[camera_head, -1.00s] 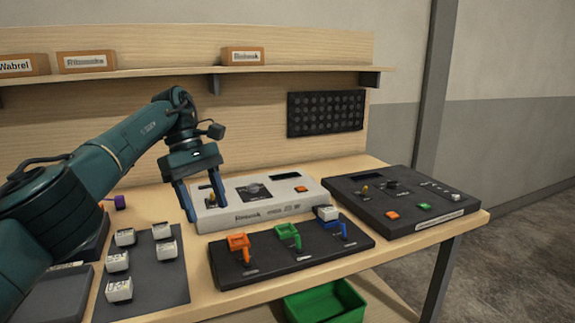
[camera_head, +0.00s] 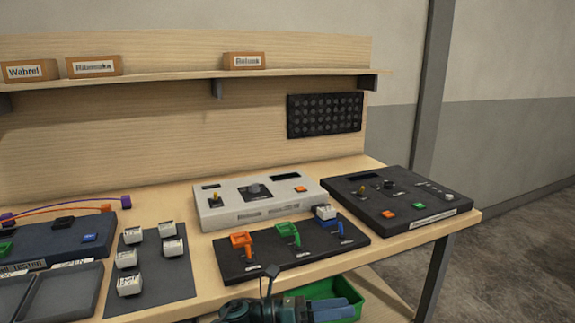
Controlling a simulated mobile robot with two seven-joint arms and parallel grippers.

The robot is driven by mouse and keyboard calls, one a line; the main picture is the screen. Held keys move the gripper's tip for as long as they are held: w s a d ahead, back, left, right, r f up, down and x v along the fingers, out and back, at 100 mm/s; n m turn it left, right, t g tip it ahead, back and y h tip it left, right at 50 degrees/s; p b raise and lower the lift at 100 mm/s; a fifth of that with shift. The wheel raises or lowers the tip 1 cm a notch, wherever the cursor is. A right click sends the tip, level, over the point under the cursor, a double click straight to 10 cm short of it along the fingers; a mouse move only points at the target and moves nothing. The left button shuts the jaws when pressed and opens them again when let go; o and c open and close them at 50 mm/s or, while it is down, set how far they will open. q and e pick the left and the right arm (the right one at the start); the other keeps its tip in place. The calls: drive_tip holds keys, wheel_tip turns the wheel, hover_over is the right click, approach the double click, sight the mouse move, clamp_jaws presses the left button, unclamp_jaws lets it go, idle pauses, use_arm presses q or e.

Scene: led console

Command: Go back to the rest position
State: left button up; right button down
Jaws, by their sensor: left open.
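My left gripper (camera_head: 338,309) is low at the bottom edge, in front of the table and over the green bin. It is open, its fingers point right, and it is partly cut off by the frame. I see nothing held in it. It is apart from the black board (camera_head: 300,254) with the orange, green and blue holders; a white block (camera_head: 326,212) sits at the blue holder. My right gripper is out of view.
A white console (camera_head: 258,204) and a black console (camera_head: 395,200) stand behind the board. A dark mat (camera_head: 150,270) bears several white blocks. A dark tester (camera_head: 45,243) and trays (camera_head: 62,293) are at left. The green bin (camera_head: 345,290) is below the table.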

use_arm(q)
drive_tip(key=s+a+f+m+t+y+p, duration=0.1)
drive_tip(key=s+a+f+m+t+y, duration=0.3)
drive_tip(key=s+a+f+m+y, duration=0.4)
drive_tip(key=s+a+f+m+t+y+p, duration=0.1)
drive_tip(key=s+a+f+m+t+y, duration=0.4)
drive_tip(key=s+a+m, duration=0.8)
wheel_tip(320, 180, down, 4)
drive_tip(key=a+m+y, duration=0.2)
drive_tip(key=m+y, duration=0.1)
drive_tip(key=m, duration=0.4)
drive_tip(key=shift+s+a+r+m+t, duration=0.15)
drive_tip(key=shift+a+m+t, duration=0.15)
drive_tip(key=shift+m, duration=0.1)
